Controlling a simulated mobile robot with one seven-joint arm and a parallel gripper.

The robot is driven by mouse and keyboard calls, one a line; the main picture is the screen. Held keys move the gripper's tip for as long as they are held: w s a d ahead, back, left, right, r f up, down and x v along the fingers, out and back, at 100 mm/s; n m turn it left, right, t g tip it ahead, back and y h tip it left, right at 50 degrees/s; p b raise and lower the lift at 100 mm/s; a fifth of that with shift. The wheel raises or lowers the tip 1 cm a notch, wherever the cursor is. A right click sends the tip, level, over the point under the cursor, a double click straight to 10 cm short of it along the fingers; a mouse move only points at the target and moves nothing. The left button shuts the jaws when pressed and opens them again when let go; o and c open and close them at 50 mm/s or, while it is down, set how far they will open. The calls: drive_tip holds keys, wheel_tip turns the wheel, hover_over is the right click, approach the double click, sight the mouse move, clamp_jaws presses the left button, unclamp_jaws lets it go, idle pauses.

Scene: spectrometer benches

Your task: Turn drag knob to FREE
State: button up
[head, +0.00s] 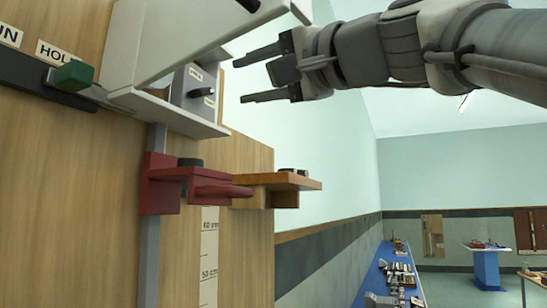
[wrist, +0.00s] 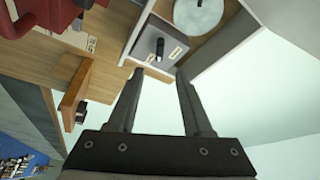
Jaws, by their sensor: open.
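The small grey control plate (head: 190,109) sits inside the white housing and carries a black knob (head: 201,92). Two small white labels sit by the knob; their print is too small to read surely. In the wrist view the knob (wrist: 160,48) stands on the grey plate (wrist: 147,42), just beyond the fingertips, with one label on each side. My gripper (head: 243,79) is open and empty, pointing left at the plate in the head view. In the wrist view my gripper (wrist: 158,76) has its fingers apart, and a gap separates them from the knob.
The white housing (head: 150,40) surrounds the plate. A green block (head: 72,76) on a dark rail sits by a HOLD label (head: 58,53). A red bracket (head: 165,190) and wooden shelf (head: 300,181) jut out below. A pale disc (wrist: 192,14) is beside the plate.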

sight(206, 92)
drive_tip(key=p+x, duration=0.4)
drive_tip(key=x, duration=0.6)
drive_tip(key=shift+r, duration=0.15)
drive_tip(key=shift+w+a, duration=0.5)
drive_tip(key=shift+a, duration=0.05)
clamp_jaws()
